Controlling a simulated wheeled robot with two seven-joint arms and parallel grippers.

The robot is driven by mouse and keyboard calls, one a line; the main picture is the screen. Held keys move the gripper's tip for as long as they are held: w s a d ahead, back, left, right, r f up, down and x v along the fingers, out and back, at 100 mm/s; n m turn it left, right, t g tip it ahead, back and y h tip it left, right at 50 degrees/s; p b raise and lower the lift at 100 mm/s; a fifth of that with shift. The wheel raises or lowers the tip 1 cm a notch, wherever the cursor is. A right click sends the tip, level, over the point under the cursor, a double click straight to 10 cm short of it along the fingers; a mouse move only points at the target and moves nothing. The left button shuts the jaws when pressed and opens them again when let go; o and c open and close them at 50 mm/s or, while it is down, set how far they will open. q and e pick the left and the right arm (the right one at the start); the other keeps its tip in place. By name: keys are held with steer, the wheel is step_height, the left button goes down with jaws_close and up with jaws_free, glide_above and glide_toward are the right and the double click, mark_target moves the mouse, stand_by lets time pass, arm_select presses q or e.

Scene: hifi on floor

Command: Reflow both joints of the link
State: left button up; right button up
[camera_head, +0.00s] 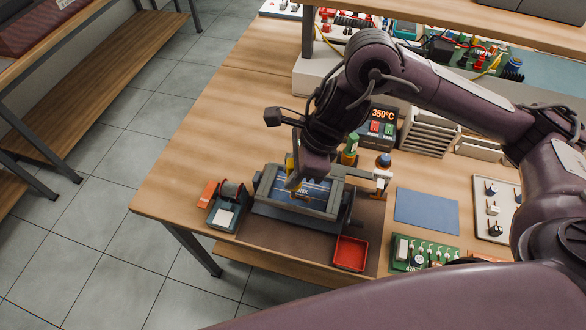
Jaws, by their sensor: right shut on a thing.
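A blue board (318,190) with white lettering is clamped in a grey vise (262,196) near the table's front left. The link and its joints are too small to make out and are partly hidden by my right gripper. My right gripper (294,183) reaches in from the right and points down just over the board. It is shut on a slim tool with a yellow part (289,162), mostly hidden by the gripper. I cannot tell whether its tip touches the board. A station (377,125) shows 350°C behind the vise. My left gripper is out of view.
A spool holder (226,209) stands left of the vise. A red tray (350,253) is in front right. A green-topped post (350,149) and a white-ended arm (380,180) stand close behind right. A blue mat (426,211) is bare; a green circuit board (424,253) lies nearer.

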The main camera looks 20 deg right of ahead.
steer(key=shift+f+b, duration=0.4)
steer(key=shift+b, duration=0.2)
stand_by(1.1)
steer(key=shift+s+f, duration=0.15)
stand_by(2.4)
step_height(320, 180, up, 5)
steer(key=p, duration=0.4)
steer(key=shift+f, duration=0.1)
